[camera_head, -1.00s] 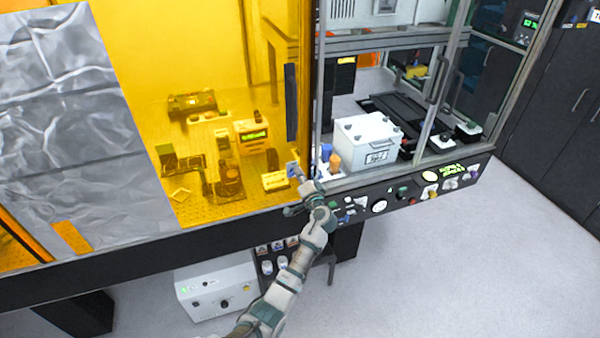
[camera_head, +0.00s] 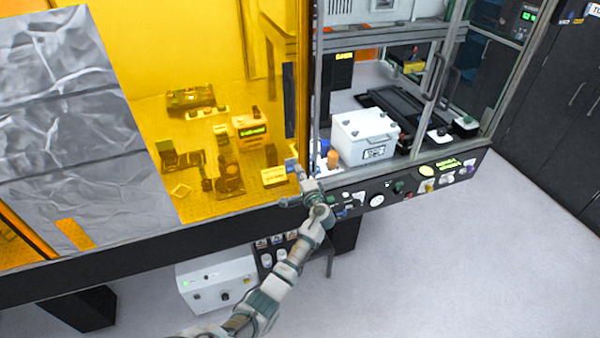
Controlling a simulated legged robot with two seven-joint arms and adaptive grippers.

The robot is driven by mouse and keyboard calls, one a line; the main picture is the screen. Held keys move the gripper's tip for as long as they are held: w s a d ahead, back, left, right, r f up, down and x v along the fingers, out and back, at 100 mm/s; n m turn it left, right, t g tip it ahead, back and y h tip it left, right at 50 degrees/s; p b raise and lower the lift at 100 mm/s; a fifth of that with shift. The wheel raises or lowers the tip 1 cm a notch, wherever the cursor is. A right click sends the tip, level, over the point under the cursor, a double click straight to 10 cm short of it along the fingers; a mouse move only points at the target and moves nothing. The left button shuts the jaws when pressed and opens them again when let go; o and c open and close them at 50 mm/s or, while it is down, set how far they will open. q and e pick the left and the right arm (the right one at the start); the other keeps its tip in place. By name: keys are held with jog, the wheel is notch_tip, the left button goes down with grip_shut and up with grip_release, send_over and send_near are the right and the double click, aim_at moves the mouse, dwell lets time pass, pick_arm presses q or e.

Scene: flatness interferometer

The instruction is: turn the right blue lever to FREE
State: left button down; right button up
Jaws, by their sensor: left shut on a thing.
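My left arm comes up from the bottom and its gripper (camera_head: 294,172) is at the front edge of the amber enclosure, by the corner post. It is shut, with a small pale blue piece (camera_head: 291,163) at its tip. The fingers are too small and overlapped to show exactly what they hold. Small controls, some bluish (camera_head: 347,209), sit on the dark front panel (camera_head: 405,201) just right of my wrist. I cannot tell which is the right blue lever or read a FREE mark. My right gripper is not in view.
A white box (camera_head: 365,138) stands behind the clear panes, with an orange cylinder (camera_head: 333,160) beside it. A yellow block (camera_head: 274,177) is left of the gripper. A white control unit (camera_head: 216,285) stands below. The floor at right is clear.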

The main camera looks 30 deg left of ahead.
pick_arm(q)
jog(key=shift+a, duration=0.1)
jog(key=c, duration=1.3)
grip_release()
jog(key=shift+o, duration=0.2)
jog(key=shift+w+a+f, duration=0.15)
jog(key=shift+a, duration=0.05)
jog(key=v, duration=1.2)
jog(key=shift+a, duration=0.1)
jog(key=shift+f, duration=0.15)
